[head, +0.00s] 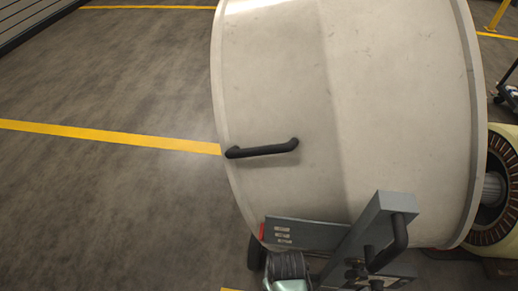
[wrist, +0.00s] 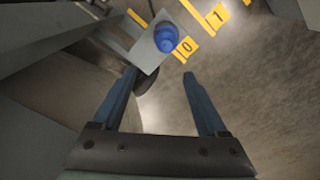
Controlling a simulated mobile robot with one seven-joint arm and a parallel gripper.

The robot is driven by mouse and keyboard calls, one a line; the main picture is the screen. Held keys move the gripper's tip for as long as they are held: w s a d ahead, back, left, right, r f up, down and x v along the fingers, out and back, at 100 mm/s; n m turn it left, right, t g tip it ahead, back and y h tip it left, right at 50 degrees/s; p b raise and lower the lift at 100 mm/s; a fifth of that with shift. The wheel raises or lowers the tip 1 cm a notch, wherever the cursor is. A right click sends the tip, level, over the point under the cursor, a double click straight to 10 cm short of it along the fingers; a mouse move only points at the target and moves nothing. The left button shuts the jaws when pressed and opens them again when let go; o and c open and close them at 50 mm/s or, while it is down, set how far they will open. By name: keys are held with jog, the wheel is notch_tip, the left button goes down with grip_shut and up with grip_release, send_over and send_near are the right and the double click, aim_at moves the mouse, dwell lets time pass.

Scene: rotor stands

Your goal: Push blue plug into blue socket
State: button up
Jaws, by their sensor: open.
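In the wrist view, a round blue part (wrist: 166,38) sits on a light grey plate (wrist: 145,52). I cannot tell whether it is the plug or the socket. My gripper (wrist: 160,74) is open with nothing between its fingers. The blue part lies beyond the fingertips, roughly in line with the gap and apart from them. No second blue part shows in this view. In the head view I can make out neither the blue plug nor the blue socket.
A large pale drum (head: 400,110) with a black handle (head: 262,149) fills the head view's middle. A grey stand (head: 305,234) with a dark handle is below it. Yellow tags marked 0 (wrist: 186,47) and 1 (wrist: 218,16) show near the plate. Floor at left is clear.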

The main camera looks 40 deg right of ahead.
jog(key=shift+s+a+f, duration=0.25)
jog(key=shift+a+f, duration=0.05)
jog(key=shift+f, duration=0.15)
jog(key=shift+s+a+f, duration=0.25)
jog(key=shift+a+f, duration=0.05)
jog(key=shift+f, duration=0.15)
jog(key=shift+s+f+b, duration=0.1)
jog(key=shift+f+b, duration=0.7)
jog(key=shift+b, duration=0.3)
notch_tip(320, 180, down, 8)
jog(key=b, duration=0.6)
jog(key=shift+d+b, duration=0.1)
jog(key=shift+b, duration=0.25)
jog(key=shift+c, duration=0.2)
jog(key=c, duration=1.1)
jog(key=shift+r+p, duration=3.85)
jog(key=shift+p, duration=0.45)
jog(key=shift+c, duration=0.2)
